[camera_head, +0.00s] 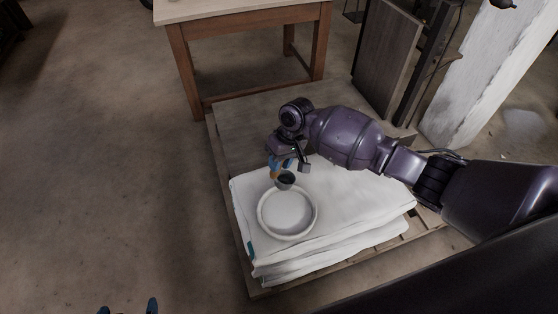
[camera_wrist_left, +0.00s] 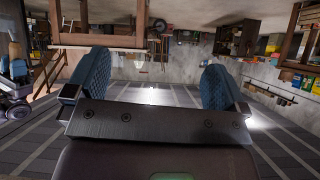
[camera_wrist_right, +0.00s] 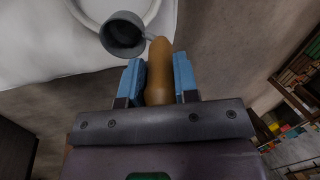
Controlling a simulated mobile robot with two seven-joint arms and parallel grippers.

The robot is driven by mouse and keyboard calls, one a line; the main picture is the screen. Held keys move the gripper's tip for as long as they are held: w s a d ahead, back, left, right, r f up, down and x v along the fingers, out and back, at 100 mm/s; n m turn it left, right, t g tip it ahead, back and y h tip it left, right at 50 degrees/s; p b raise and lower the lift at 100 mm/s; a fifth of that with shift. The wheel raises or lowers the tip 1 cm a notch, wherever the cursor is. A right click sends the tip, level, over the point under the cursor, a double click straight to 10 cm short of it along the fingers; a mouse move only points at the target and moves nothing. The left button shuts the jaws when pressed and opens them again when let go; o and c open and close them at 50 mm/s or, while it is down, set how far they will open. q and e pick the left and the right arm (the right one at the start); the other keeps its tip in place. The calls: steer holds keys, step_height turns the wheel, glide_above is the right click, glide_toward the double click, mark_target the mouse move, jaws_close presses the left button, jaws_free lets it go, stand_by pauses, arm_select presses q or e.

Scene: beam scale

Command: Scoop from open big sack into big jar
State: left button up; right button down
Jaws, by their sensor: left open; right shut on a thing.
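The open big sack (camera_head: 340,190) is white and lies on a wooden pallet; its round rimmed opening (camera_head: 262,214) shows pale contents. My right gripper (camera_head: 281,163) is just above the far edge of the opening. It is shut on the wooden handle of a scoop, whose dark metal cup (camera_head: 286,180) hangs over the rim area. In the right wrist view the handle (camera_wrist_right: 159,62) is between the blue fingers and the cup (camera_wrist_right: 122,35) overlaps the white rim. My left gripper (camera_head: 129,307) is open and empty at the bottom edge, away from the sack. I see no big jar.
The pallet (camera_head: 243,262) sticks out around the sack. A wooden table (camera_head: 245,12) stands behind it. Dark boards (camera_head: 388,60) and a white pillar (camera_head: 490,75) are at the back right. The floor on the left is clear.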

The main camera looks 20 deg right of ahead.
mark_target(280, 186)
steer(key=shift+f+b, duration=1.1)
steer(key=shift+f, duration=0.85)
step_height(280, 186, down, 2)
steer(key=shift+b, duration=0.65)
step_height(280, 186, down, 2)
steer(key=shift+s+b, duration=0.1)
steer(key=shift+b, duration=0.55)
steer(key=shift+f+b, duration=0.45)
steer(key=shift+f, duration=1.1)
arm_select(q)
steer(key=shift+w+d+f, duration=0.1)
steer(key=shift+w+f, duration=0.05)
steer(key=shift+f, duration=0.6)
steer(key=shift+w+d+f, duration=0.1)
steer(key=shift+w+f, duration=0.1)
steer(key=shift+f, duration=0.6)
steer(key=shift+w+f, duration=0.15)
steer(key=shift+f, duration=0.6)
arm_select(e)
steer(key=shift+f, duration=0.65)
arm_select(q)
steer(key=shift+s+f, duration=0.1)
steer(key=shift+s, duration=0.05)
steer(key=shift+g, duration=0.3)
